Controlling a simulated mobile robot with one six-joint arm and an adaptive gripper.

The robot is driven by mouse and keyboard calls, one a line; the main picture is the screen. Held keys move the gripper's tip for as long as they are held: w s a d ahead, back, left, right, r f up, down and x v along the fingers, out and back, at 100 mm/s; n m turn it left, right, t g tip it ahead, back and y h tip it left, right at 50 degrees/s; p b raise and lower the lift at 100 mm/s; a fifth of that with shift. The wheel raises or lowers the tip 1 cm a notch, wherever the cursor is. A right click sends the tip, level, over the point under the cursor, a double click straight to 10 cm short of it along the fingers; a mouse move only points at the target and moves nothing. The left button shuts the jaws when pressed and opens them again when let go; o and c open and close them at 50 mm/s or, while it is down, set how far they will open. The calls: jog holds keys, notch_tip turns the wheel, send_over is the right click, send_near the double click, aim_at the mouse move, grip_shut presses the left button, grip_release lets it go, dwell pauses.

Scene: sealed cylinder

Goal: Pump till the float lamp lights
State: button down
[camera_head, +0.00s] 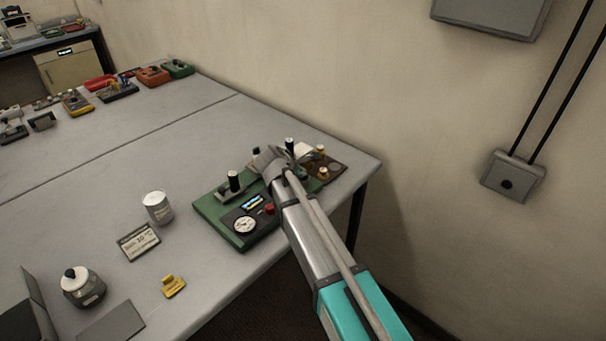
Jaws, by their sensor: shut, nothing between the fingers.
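A green-based device (212,212) stands near the right end of the grey table. My gripper (268,158) is shut and empty at the device's far right part. My arm crosses over the device's right side and hides part of it. I cannot tell whether the gripper touches anything. I cannot make out which part is the pump or the float lamp.
A brown board with pale knobs (325,171) lies just beyond my gripper. The table's middle is clear.

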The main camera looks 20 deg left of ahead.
jog(key=shift+r, duration=0.1)
jog(key=shift+r+p, duration=1.15)
jog(key=shift+p, duration=0.15)
notch_tip(320, 180, up, 5)
jog(key=p, duration=0.5)
jog(key=shift+d, duration=0.1)
dwell(2.4)
